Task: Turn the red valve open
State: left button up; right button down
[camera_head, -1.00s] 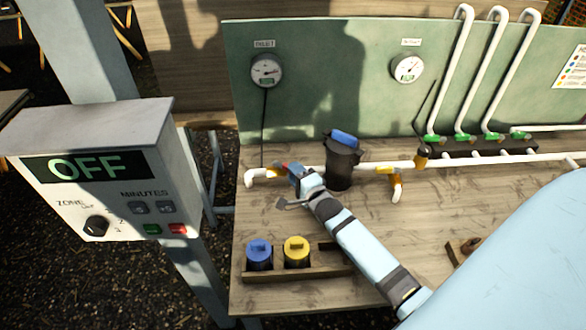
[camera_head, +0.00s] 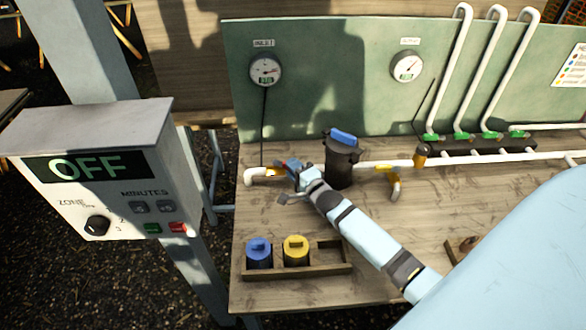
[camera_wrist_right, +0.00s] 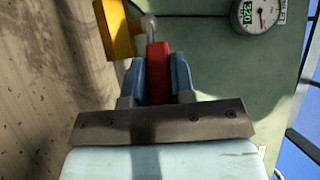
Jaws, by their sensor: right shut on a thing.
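The red valve handle (camera_wrist_right: 158,72) sits between the two blue fingers of my right gripper (camera_wrist_right: 158,80) in the right wrist view. The fingers are shut on it. A grey stem joins the handle to the yellow valve body (camera_wrist_right: 118,30). In the head view my right gripper (camera_head: 289,167) is at the left end of the white pipe, beside the yellow valve body (camera_head: 272,171). The gripper mostly hides the handle there. My left gripper is not in view.
A black filter housing with a blue top (camera_head: 342,152) stands close right of the gripper. Blue (camera_head: 259,254) and yellow (camera_head: 296,252) capped canisters stand in a wooden tray (camera_head: 320,270) in front. A grey control box (camera_head: 100,190) reading OFF is at left. An inlet gauge (camera_head: 265,71) hangs behind.

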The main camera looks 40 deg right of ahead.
jog(key=shift+w+d+r+n+g+y+b, duration=0.1)
jog(key=shift+w+d+n+g+y+b, duration=0.2)
jog(key=shift+n+y, duration=0.5)
jog(key=shift+w+d+f+n+g+y+b, duration=0.2)
jog(key=shift+n+y+b, duration=0.25)
jog(key=shift+y, duration=0.7)
jog(key=shift+w+d+r+n+g+y+b, duration=0.1)
jog(key=shift+w+d+r+n+y+b, duration=0.2)
jog(key=shift+n+y, duration=0.5)
jog(key=shift+s+f, duration=0.1)
jog(key=shift+s, duration=0.05)
jog(key=c, duration=1.2)
grip_release()
jog(key=shift+c, duration=0.2)
jog(key=shift+s+d+f, duration=0.1)
jog(key=shift+s+d, duration=0.1)
jog(key=shift+s, duration=0.15)
jog(key=b+v, duration=0.1)
jog(key=v, duration=1)
jog(key=shift+s+d, duration=0.15)
jog(key=shift+s, duration=0.2)
jog(key=shift+s+d, duration=0.25)
jog(key=shift+s, duration=0.35)
